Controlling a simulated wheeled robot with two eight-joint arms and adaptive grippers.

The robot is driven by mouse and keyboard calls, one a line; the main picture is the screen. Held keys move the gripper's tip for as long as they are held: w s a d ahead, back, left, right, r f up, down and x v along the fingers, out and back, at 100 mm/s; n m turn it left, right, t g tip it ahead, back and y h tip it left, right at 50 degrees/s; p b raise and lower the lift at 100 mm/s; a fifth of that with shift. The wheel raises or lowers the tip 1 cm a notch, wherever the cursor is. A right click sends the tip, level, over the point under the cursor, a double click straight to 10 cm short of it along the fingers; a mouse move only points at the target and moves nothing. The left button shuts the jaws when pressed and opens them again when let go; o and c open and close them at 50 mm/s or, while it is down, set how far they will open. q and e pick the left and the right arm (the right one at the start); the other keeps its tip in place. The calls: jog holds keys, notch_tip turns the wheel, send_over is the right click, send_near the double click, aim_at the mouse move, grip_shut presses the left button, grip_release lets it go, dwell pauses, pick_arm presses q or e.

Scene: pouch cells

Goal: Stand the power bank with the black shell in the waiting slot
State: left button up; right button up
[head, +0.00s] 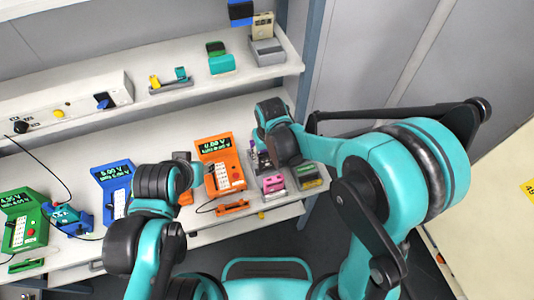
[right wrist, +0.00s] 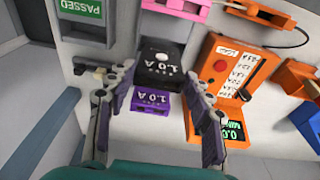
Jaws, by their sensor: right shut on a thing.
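In the right wrist view, my right gripper (right wrist: 159,68) is shut on the power bank with the black shell (right wrist: 160,62), its top marked 1.0 A. A purple block (right wrist: 150,101), also marked 1.0 A, shows just below it between the fingers; I cannot tell whether they touch. In the head view my right gripper (head: 259,160) is at the right end of the lower shelf, and mostly hides the power bank. I cannot make out the waiting slot for certain. My left gripper (head: 184,172) is in front of the shelf; its fingers are too small to read.
An orange meter (head: 220,160) stands left of my right gripper, with an orange connector (head: 232,207) before it. A pink piece (head: 273,184) and a green PASSED tray (head: 308,176) are close by. A blue meter (head: 113,190) stands farther left. The upper shelf (head: 200,88) overhangs behind.

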aim_at(267, 160)
jog(key=shift+f+b, duration=1.9)
jog(key=shift+f, duration=0.3)
jog(key=o, duration=1.3)
jog(key=shift+r, duration=0.1)
jog(key=r, duration=0.4)
jog(key=s+r, duration=0.1)
jog(key=r, duration=0.6)
jog(key=shift+s+d+r, duration=0.25)
jog(key=shift+s+r, duration=0.05)
jog(key=shift+r, duration=0.05)
jog(key=s+d+m+t, duration=0.1)
jog(key=s+d+t, duration=0.1)
jog(key=d, duration=0.3)
jog(key=s+d+m+t+b, duration=0.1)
jog(key=s+d, duration=0.4)
jog(key=d, duration=0.1)
jog(key=s+d+r+m+t, duration=0.1)
jog(key=s+d+t, duration=0.1)
jog(key=d, duration=0.4)
jog(key=shift+s+d+m+t, duration=0.15)
jog(key=shift+s+m+t, duration=0.15)
jog(key=shift+s, duration=0.45)
